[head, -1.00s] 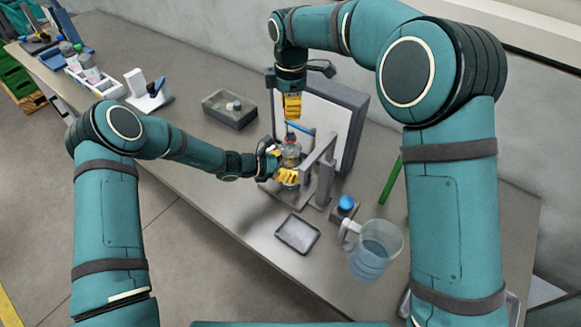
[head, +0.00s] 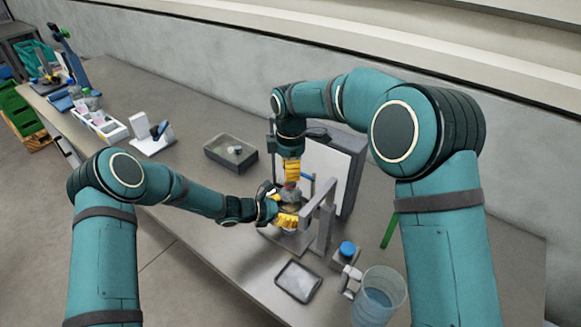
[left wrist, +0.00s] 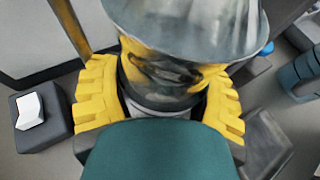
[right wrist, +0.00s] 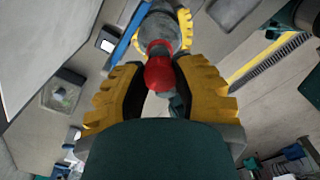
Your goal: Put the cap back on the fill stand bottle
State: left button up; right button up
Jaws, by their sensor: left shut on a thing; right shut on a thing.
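The bottle (head: 291,197) stands upright at the grey fill stand (head: 318,216), its clear body showing large in the left wrist view (left wrist: 190,25). My left gripper (head: 287,219) is shut around the bottle's lower part, one yellow finger on each side. My right gripper (head: 291,172) points straight down above the bottle and is shut on the small red cap (right wrist: 160,74). In the right wrist view, a second red part (right wrist: 158,48) shows between the cap and the bottle. Whether the cap touches the bottle I cannot tell.
A white panel (head: 312,158) stands behind the bottle. A grey open box (head: 230,153) lies to the left. A shallow tray (head: 298,281), a blue-topped block (head: 346,250) and a clear jug (head: 379,297) are in front and to the right.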

jog(key=shift+f, duration=0.15)
jog(key=shift+f, duration=0.75)
jog(key=shift+f, duration=0.6)
